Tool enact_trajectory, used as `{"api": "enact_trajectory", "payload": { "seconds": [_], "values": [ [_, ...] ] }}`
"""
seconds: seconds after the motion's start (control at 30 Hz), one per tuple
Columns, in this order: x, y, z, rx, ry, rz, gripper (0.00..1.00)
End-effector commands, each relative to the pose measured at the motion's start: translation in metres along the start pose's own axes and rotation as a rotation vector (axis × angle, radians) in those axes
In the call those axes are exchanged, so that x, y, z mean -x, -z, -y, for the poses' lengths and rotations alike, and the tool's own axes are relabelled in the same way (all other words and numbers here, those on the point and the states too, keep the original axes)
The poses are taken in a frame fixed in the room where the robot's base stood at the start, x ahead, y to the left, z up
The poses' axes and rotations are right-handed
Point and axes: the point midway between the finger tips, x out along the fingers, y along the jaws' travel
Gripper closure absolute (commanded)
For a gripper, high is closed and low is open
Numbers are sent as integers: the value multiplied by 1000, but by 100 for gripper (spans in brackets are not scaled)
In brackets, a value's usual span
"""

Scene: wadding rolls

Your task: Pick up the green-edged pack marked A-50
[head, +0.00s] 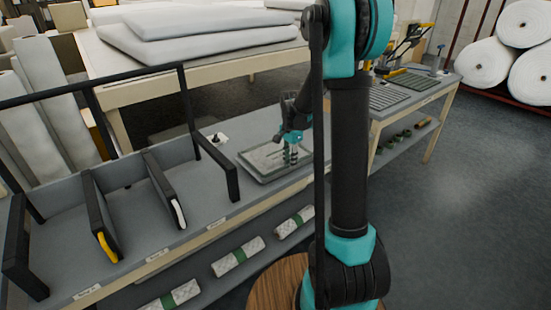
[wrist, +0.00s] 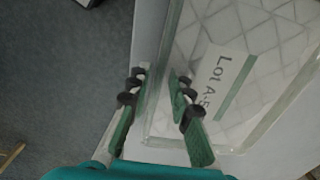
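A clear-wrapped, quilted white pack (wrist: 265,30) fills the upper right of the wrist view. Its white label (wrist: 213,70) has a green stripe along one edge and reads "Lot A-5"; the end of the text is not clear beside my right finger. In the head view the pack (head: 258,162) lies flat on the grey bench. My gripper (wrist: 159,78) is open, its green fingers spread at the pack's near-left border. One finger is outside the edge and the other is over the pack. In the head view my gripper (head: 290,155) is at the pack's right part. Contact is unclear.
Black-framed dividers (head: 165,190) stand on the bench to the left. Patterned rolls with green bands (head: 238,256) lie on the lower shelf. A wooden round top (head: 268,285) is in front. Large white rolls (head: 485,62) are stacked at the far right. Open floor (head: 450,230) lies right.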

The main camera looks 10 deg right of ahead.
Motion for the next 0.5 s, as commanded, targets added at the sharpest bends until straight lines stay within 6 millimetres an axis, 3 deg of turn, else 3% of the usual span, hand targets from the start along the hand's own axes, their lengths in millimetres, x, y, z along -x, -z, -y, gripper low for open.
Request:
{"api": "enact_trajectory", "payload": {
  "seconds": [0.1, 0.3, 0.5],
  "values": [
    [0, 0, 0, 0, 0, 0, 79],
    [0, 0, 0, 0, 0, 0, 100],
    [0, 0, 0, 0, 0, 0, 100]
  ]
}}
